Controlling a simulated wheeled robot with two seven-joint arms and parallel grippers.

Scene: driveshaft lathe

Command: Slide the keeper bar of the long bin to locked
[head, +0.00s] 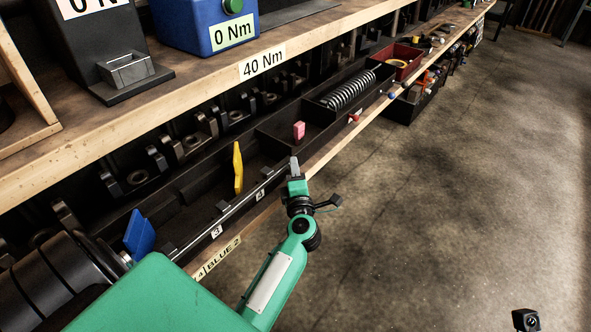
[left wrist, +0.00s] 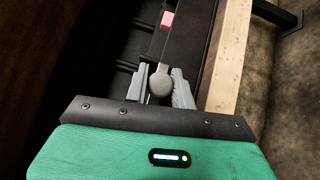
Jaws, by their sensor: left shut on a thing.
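The long bin (head: 205,188) is a black trough on the bench's lower shelf, with number labels 3 and 4 on its front. Its keeper bar (head: 240,204) is a thin grey rail along the front edge. My left gripper (head: 295,168) is at the bar's far end. In the left wrist view, the left gripper (left wrist: 160,88) is shut on a round grey knob (left wrist: 159,83), which appears to belong to the bar. The fingers hide part of that end, and I cannot tell the bar's lock position. My right gripper is not in view.
A coil spring (head: 349,90) and a red bin (head: 400,60) lie beyond. The wooden upper shelf (head: 200,88) overhangs behind. Open floor (head: 440,190) is at right.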

